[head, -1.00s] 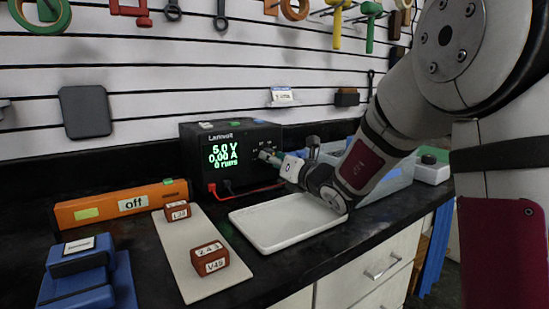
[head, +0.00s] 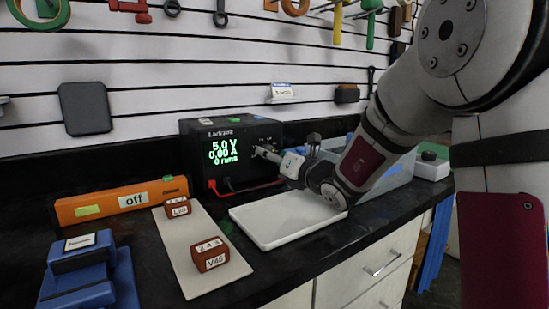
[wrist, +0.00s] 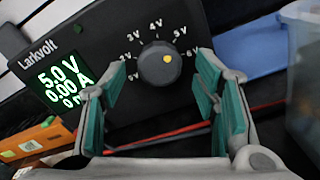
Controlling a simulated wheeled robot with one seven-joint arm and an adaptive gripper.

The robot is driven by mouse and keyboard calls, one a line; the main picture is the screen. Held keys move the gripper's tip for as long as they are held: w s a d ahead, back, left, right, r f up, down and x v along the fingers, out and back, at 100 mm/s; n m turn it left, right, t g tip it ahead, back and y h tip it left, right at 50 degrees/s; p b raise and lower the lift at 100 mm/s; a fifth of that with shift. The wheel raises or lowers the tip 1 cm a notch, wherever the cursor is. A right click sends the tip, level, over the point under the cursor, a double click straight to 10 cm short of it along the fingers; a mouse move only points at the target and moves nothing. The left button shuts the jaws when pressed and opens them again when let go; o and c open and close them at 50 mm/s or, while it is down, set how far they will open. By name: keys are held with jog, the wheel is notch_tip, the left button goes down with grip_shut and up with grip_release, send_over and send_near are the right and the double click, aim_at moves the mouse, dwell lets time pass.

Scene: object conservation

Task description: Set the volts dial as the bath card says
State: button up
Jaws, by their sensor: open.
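The volts dial (wrist: 158,66) is a dark round knob with a yellow dot toward the upper right, near the 5V mark. It sits on the black Larkvolt power supply (head: 213,131), whose green display (wrist: 64,78) reads 5.0 V, 0.00 A and 0 runs. My gripper (wrist: 160,80) is open, its green-padded fingers on either side of the dial in the wrist view; I cannot tell if they touch it. In the head view it is at the panel's right. A small card (head: 283,91) hangs on the slatted wall, its writing too small to read; I cannot tell if it is the bath card.
A white tray (head: 275,238) lies below my arm. Left of it, labelled brown blocks (head: 210,254) sit on a pale board (head: 185,265). An orange unit (head: 100,206) is marked "off". A blue device (head: 82,270) is front left. A translucent bin (head: 400,172) stands right.

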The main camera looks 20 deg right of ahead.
jog(key=v, duration=1.2)
jog(key=shift+a, duration=0.1)
